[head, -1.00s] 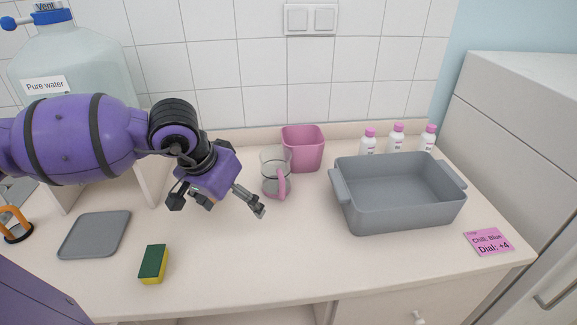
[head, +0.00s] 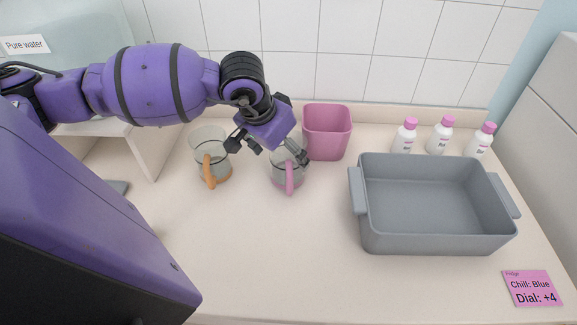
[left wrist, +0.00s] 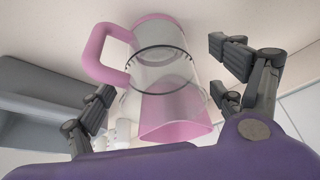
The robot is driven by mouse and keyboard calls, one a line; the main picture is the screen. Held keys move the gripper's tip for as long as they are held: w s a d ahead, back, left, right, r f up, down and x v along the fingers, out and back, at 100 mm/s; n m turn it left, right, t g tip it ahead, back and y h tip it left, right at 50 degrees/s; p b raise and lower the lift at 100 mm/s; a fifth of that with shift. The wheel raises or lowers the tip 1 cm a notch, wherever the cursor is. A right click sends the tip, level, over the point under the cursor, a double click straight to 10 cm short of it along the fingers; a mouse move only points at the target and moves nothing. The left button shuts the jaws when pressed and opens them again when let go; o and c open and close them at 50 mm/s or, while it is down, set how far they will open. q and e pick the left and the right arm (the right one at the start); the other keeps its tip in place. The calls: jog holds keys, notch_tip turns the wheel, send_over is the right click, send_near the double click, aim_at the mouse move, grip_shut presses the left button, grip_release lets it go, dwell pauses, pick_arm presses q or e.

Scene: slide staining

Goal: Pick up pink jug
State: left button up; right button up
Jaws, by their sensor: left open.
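The pink jug (head: 289,178) is a clear jug with a pink handle, upright on the counter, the handle facing the counter's front. In the left wrist view the jug (left wrist: 158,72) has a pink base and handle and a dark ring around its clear body. My left gripper (head: 267,150) is open at the jug's upper part, and one finger overlaps its rim in the head view. In the left wrist view the jug lies between the spread fingers of the gripper (left wrist: 163,82), with no clear grip on it. The gripper hides part of the jug. My right gripper is not in view.
A jug with an orange handle (head: 209,172) stands to the left. A pink bin (head: 327,133) stands close behind the jug. A grey basin (head: 365,236) is on the right, with white bottles (head: 439,136) behind it. The counter in front is clear. A pink card (head: 532,289) lies front right.

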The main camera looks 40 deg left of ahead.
pick_arm(q)
jog(key=shift+x, duration=1.85)
jog(key=shift+d, duration=0.1)
jog(key=c, duration=1.3)
